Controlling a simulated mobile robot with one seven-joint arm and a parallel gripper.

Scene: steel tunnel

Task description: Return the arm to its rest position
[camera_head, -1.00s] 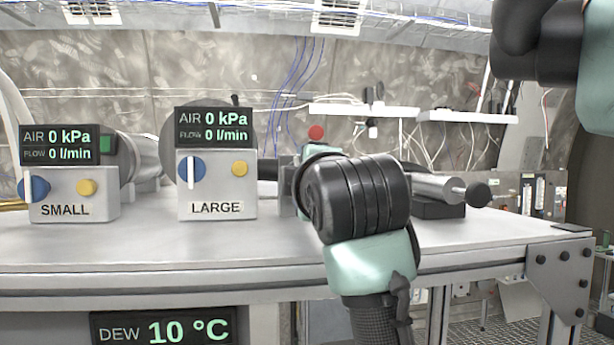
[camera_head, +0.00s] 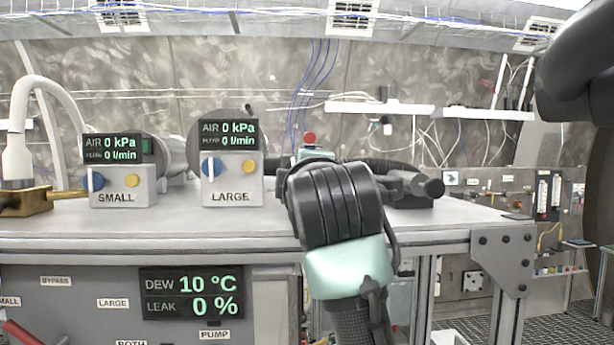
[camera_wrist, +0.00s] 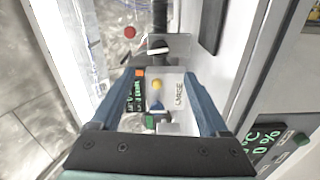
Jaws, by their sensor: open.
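My arm shows in the head view as black and mint-green links in front of the bench, with another dark link at the right edge. My gripper is hidden in the head view. In the wrist view my gripper (camera_wrist: 155,105) is open, its two blue-grey fingers spread wide with nothing held between them. Beyond the fingers the LARGE unit (camera_wrist: 172,92) shows, with its yellow button and display. In the head view the LARGE unit (camera_head: 235,187) stands on the bench, left of my arm.
The SMALL unit (camera_head: 120,192) stands left on the bench (camera_head: 150,226). A red knob (camera_head: 310,138) and a black-ended cylinder (camera_head: 430,188) stand behind my arm. The DEW/LEAK display (camera_head: 192,293) is on the front panel below. Open floor shows at the lower right.

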